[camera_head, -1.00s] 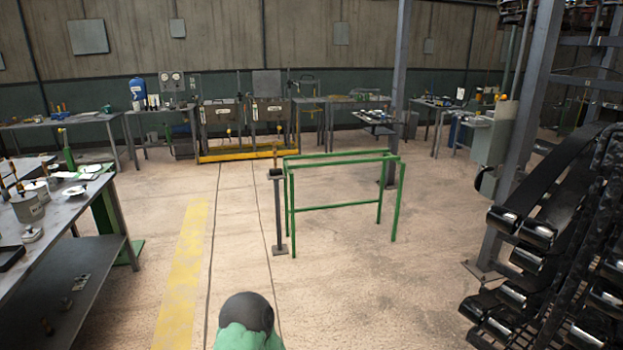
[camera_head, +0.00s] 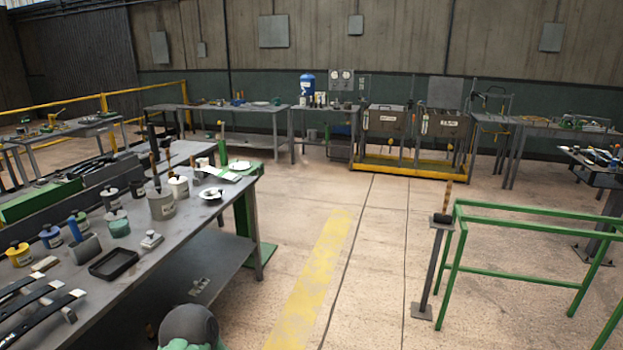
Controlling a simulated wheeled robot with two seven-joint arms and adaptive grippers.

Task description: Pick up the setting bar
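I cannot tell for sure which thing is the setting bar. A thin upright bar with a tan upper part (camera_head: 447,196) stands on top of a grey post stand (camera_head: 430,268), beside the green frame. Several dark flat bars (camera_head: 40,300) lie side by side at the near left end of the workbench (camera_head: 150,290). Neither of my grippers shows. A rounded grey and green part at the bottom edge looks like part of my own body.
The workbench holds cans, jars and a black tray (camera_head: 113,263). A green tube frame (camera_head: 520,273) stands at right. Floor with a yellow stripe (camera_head: 310,285) is clear between them. Benches and a yellow-based rack (camera_head: 415,170) line the back wall.

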